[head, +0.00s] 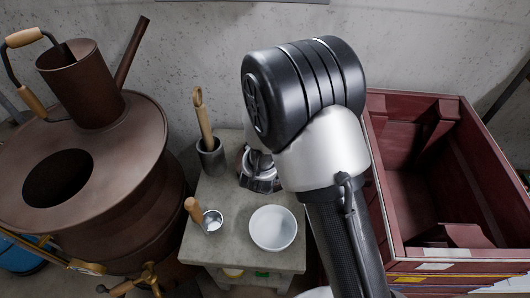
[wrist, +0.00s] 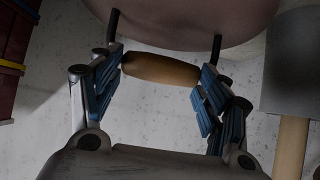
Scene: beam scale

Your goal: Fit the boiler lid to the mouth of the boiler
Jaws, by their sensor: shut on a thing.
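The boiler (head: 125,150) is a large brown rusty vessel at the left of the head view. Its mouth (head: 58,178) is an open dark round hole in the top. My gripper (head: 260,180) is over the back of the small stone table, well right of the boiler and partly hidden by my arm. In the wrist view my gripper (wrist: 160,80) is shut on the wooden handle (wrist: 160,68) of the boiler lid. The brown lid (wrist: 180,20) shows at the top edge of that view. I cannot tell whether the lid touches the table.
The table (head: 230,190) bears a white bowl (head: 273,229), a small metal cup (head: 212,220) with a wooden handle, and a grey holder (head: 211,157) with a wooden-handled tool. A rusty can (head: 85,88) stands behind the mouth. A red crate (head: 440,255) is at the right.

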